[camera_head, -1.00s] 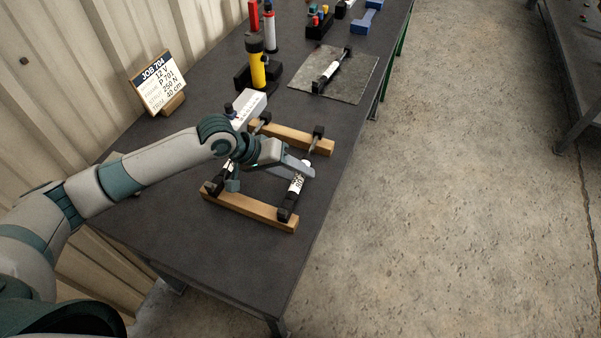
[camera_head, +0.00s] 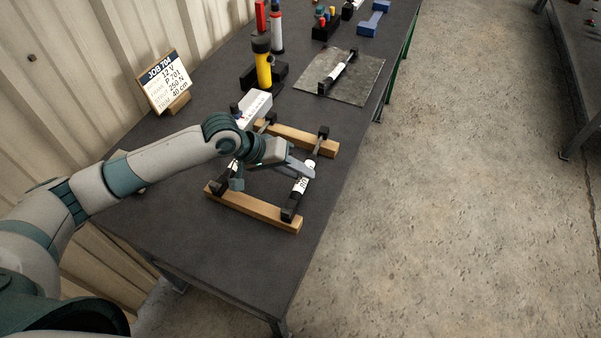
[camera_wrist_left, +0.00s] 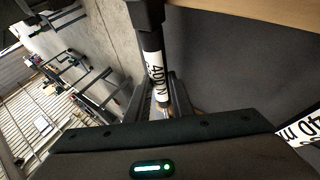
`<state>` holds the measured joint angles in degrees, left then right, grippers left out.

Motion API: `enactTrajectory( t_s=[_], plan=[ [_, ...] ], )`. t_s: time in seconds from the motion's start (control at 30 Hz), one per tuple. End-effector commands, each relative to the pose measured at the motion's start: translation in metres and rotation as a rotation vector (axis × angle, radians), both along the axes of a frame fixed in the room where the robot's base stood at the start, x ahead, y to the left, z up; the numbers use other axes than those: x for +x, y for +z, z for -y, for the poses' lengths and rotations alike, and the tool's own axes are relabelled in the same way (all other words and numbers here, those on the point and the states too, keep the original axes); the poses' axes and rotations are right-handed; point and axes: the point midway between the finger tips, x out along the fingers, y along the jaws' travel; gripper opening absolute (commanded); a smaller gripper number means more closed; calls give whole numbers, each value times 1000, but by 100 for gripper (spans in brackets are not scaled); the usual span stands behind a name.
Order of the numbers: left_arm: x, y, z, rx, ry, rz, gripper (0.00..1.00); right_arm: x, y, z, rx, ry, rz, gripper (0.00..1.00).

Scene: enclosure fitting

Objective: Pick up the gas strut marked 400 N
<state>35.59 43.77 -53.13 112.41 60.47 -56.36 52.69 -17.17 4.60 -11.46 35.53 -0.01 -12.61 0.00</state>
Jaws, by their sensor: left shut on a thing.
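The gas strut marked 400 N (camera_head: 301,186) has a white label, a black body and black end fittings. It lies across two wooden rails at the right side of the rack. Its label reads "400 N" in the left wrist view (camera_wrist_left: 156,72). My left gripper (camera_head: 308,170) reaches over the rack from the left and is shut on this strut near its middle. In the left wrist view the strut runs between the fingers (camera_wrist_left: 167,95). Another strut (camera_head: 233,166) at the left of the rack is mostly hidden by my arm. My right gripper is not in view.
The wooden rails (camera_head: 254,210) stand on the dark bench (camera_head: 250,260). A job card (camera_head: 165,80) stands at the back left. A grey mat (camera_head: 358,88) bears another strut-like part. A yellow cylinder (camera_head: 263,68) stands behind the rack. The front of the bench is clear.

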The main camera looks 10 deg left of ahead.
Motion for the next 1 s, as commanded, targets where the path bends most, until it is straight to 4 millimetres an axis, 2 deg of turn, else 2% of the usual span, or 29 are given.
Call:
enactTrajectory(
  t_s=[0.17, 0.3, 0.7, 1.0],
  plan=[
    [2, 16, 0, -2, -2, 7, 0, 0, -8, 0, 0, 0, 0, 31],
    [1, 38, 0, -1, -2, 8, 0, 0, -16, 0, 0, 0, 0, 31],
    [-67, 80, 28, -3, -5, 6, 0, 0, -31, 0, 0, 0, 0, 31],
    [-102, 103, 42, -2, -3, 3, 0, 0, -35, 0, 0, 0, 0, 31]
  ],
)
